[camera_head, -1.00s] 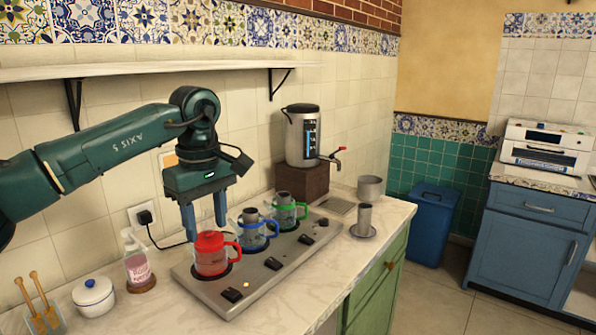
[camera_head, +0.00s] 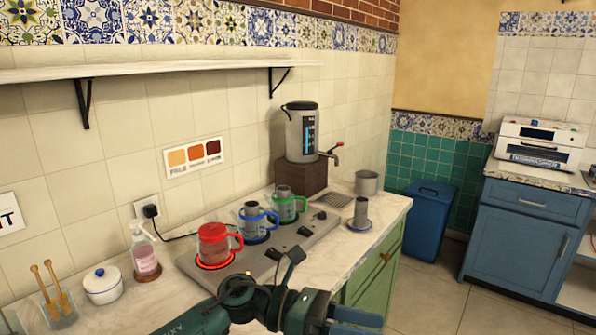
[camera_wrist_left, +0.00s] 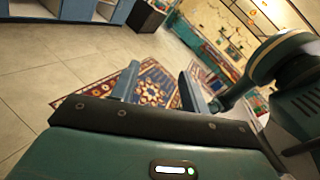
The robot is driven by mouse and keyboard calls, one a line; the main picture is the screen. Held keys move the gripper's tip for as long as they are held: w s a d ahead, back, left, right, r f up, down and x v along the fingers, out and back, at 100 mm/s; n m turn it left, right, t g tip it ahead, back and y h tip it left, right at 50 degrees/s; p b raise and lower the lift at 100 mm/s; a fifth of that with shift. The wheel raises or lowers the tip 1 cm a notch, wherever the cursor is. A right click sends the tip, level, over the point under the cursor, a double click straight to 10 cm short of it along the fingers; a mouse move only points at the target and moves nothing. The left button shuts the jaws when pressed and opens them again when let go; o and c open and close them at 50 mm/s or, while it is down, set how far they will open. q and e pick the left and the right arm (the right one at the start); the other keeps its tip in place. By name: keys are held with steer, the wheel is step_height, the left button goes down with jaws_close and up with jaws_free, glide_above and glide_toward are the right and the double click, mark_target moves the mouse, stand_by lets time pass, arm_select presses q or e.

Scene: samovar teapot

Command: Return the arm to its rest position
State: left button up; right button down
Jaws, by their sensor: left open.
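My left arm comes in at the bottom edge of the head view, in front of the counter. Its gripper (camera_head: 355,318) is partly cut off by the frame's lower edge. In the left wrist view the two fingers (camera_wrist_left: 160,88) stand apart with nothing between them, over the floor and a patterned rug. The red pot (camera_head: 214,243) sits on the stove plate's near burner, whose ring glows red. The blue pot (camera_head: 252,222) and the green pot (camera_head: 286,205) stand on the burners behind it. My right gripper is not seen.
The counter's front edge (camera_head: 382,243) lies close beside my left arm. A samovar (camera_head: 301,135) stands on a brown block at the back. A metal cup (camera_head: 361,213) stands near the edge. Tiled floor (camera_head: 440,300) lies open to the right.

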arm_select(q)
steer(key=w+a+f+n+t+y, duration=0.1)
steer(key=a+f+n+t+y, duration=0.35)
steer(key=n+t, duration=1)
steer(key=w+a+f+n+t+y, duration=0.1)
steer(key=a+f+n+t, duration=0.5)
steer(key=n, duration=1.5)
steer(key=s+a+f+n+g+y+p, duration=0.1)
steer(key=s+a+f+n+g+y, duration=0.4)
steer(key=s+a+f+n, duration=0.8)
step_height(320, 180, down, 4)
steer(key=s+n+y, duration=0.1)
steer(key=y, duration=0.2)
steer(key=shift+r, duration=0.25)
steer(key=shift+w, duration=0.1)
steer(key=shift+c, duration=1)
